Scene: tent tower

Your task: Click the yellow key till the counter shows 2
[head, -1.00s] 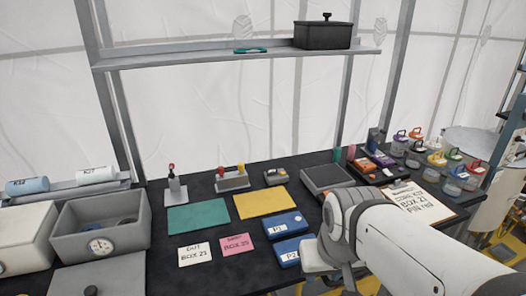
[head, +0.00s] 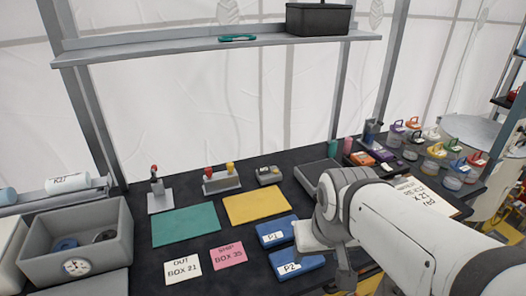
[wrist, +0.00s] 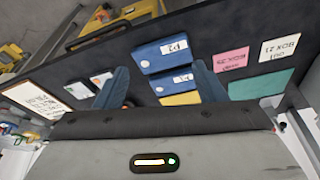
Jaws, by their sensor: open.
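A grey block with a red knob and a yellow knob (head: 230,167) stands at the back of the dark bench. To its right is a small grey device (head: 269,175) with a yellowish part on top. Its markings are too small to read, and I cannot tell whether either is the key with the counter. My gripper (wrist: 160,66) is open and empty in the wrist view, its fingers spread above the bench near the blue boxes. In the head view my arm hides most of the gripper, which is to the right of both devices and nearer to me.
Blue boxes P1 (head: 276,232) and P2 (head: 297,265), a yellow mat (head: 257,206), a green mat (head: 186,225) and two cards lie in front of the devices. A red-topped stand (head: 160,197) is left. A shelf (head: 220,48) spans above. Several lidded jars stand right.

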